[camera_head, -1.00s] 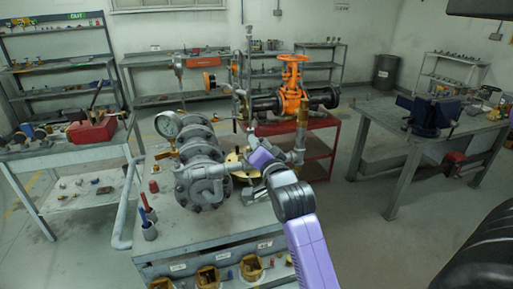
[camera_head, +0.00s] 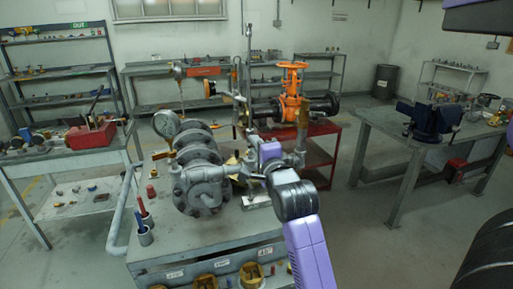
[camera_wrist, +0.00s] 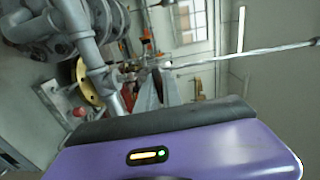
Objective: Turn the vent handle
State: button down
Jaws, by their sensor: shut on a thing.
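The valve assembly is a grey flanged pipe body (camera_head: 200,180) on the bench, with a thin upright rod (camera_head: 248,60) beside it. The rod also shows in the wrist view (camera_wrist: 240,54), running to the right. My gripper (camera_head: 252,138) is at the pipework near the foot of this rod, right of the flanged body. In the wrist view its grey fingers (camera_wrist: 160,80) are close together, their tips at a small fitting by the rod's end. They are shut on what looks like the vent handle, mostly hidden between the tips.
A pressure gauge (camera_head: 166,124) stands on the left of the pipe body. An orange handwheel valve (camera_head: 291,85) sits on a red stand behind. A side bench with a blue vise (camera_head: 430,118) is at the right. Bare floor lies between the benches.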

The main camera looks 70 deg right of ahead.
jog(key=shift+m, duration=0.3)
jog(key=c, duration=1.5)
grip_release()
jog(key=b+v, duration=0.1)
jog(key=v, duration=0.7)
